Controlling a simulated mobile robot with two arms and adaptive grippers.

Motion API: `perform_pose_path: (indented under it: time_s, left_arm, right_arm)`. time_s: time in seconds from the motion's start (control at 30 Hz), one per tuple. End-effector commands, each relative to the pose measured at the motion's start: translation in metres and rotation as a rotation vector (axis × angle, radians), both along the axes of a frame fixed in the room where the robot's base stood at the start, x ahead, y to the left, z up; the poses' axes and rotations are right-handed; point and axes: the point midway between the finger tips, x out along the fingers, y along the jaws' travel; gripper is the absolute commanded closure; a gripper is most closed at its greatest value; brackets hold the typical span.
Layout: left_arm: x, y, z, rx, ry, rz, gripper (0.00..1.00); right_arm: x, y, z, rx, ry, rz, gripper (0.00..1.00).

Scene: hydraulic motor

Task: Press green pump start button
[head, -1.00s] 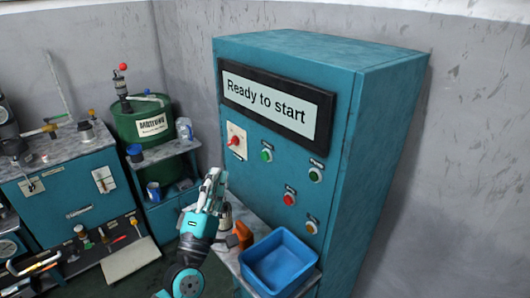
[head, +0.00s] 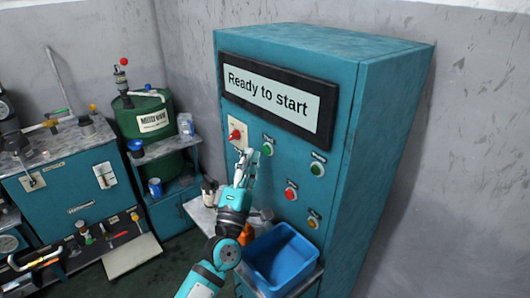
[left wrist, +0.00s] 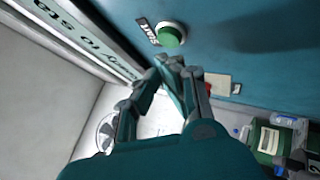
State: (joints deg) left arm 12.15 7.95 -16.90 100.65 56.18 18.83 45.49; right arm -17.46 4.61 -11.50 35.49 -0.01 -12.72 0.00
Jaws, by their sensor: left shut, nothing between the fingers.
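The teal control cabinet (head: 385,130) has a screen (head: 275,97) reading "Ready to start". Two green buttons are on its front: a left one (head: 267,149) and a right one (head: 317,168). The left wrist view shows a green button (left wrist: 171,36) with a label that seems to read "Start". My left gripper (head: 248,156) is shut and empty, its fingertips just left of and slightly below the left green button in the head view. In the left wrist view its fingertips (left wrist: 170,62) are close below the green button; I cannot tell whether they touch.
A red switch (head: 235,135) is on a pale plate left of the green buttons. A red button (head: 291,193) and an amber one (head: 313,222) are lower. A blue bin (head: 280,262) stands on a ledge below. A green drum (head: 150,120) is at the left.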

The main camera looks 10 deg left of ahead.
Motion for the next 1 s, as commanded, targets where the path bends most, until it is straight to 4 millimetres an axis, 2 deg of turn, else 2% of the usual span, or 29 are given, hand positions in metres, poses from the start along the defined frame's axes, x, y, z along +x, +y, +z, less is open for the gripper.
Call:
perform_pose_path:
  time_s: [0.13,0.53,1.0]
  left_arm:
    - [0.002,-0.002,0.000,0.001,0.000,0.000,1.00]
    - [0.002,-0.002,0.000,0.001,0.000,0.001,1.00]
    - [0.002,-0.001,0.000,0.001,0.000,0.001,1.00]
  right_arm:
    - [-0.004,0.001,-0.001,0.001,0.006,-0.001,1.00]
    - [0.006,0.002,0.000,0.003,-0.010,-0.001,1.00]
    - [0.006,0.001,0.000,0.002,-0.010,-0.002,1.00]
